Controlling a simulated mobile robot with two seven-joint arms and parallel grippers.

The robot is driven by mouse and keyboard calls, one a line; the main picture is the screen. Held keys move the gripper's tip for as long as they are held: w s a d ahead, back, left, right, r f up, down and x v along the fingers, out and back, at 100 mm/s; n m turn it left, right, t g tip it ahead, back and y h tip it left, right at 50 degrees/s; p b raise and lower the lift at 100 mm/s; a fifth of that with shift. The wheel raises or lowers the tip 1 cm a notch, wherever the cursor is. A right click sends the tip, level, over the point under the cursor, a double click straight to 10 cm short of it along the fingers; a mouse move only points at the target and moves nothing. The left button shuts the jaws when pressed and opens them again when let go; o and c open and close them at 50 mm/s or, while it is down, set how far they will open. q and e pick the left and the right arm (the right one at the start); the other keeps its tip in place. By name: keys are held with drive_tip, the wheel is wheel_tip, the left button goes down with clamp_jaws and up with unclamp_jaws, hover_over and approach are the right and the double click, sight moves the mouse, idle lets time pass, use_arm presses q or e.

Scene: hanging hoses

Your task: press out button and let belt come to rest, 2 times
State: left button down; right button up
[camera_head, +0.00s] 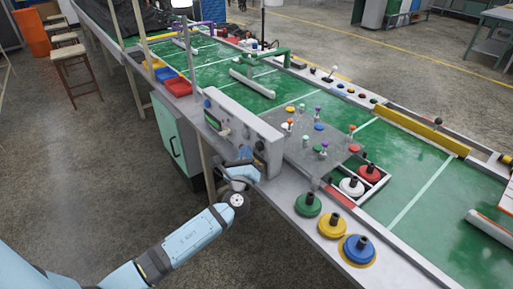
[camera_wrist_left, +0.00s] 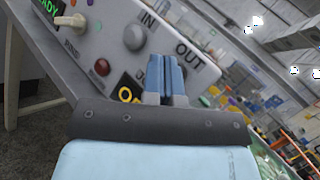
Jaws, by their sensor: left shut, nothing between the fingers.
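The control panel (camera_head: 232,128) is a light grey box on the near edge of the green belt (camera_head: 400,165). In the left wrist view it fills the upper left, tilted, with IN and OUT labels (camera_wrist_left: 188,52). A round grey button (camera_wrist_left: 135,38) sits below IN. The button belonging to OUT is not visible; my fingers cover the area below that label. My left gripper (camera_head: 243,168) is at the panel's right end; its blue fingers (camera_wrist_left: 165,75) are closed together with nothing between them, pointing at the panel. I cannot tell whether they touch it. My right gripper is not in view.
A grey plate (camera_head: 320,148) with coloured knobs lies on the belt beside the panel. Green (camera_head: 307,204), yellow (camera_head: 332,225) and blue (camera_head: 358,250) round weights stand on the near ledge. Red and blue bins (camera_head: 178,87) stand beyond the panel. A selector knob (camera_wrist_left: 70,21) protrudes.

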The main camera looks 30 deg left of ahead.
use_arm(q)
drive_tip(key=s, duration=0.1)
drive_tip(key=s+a, duration=0.1)
drive_tip(key=s, duration=0.1)
drive_tip(key=s+a, duration=0.1)
drive_tip(key=shift+s, duration=0.3)
idle(2.8)
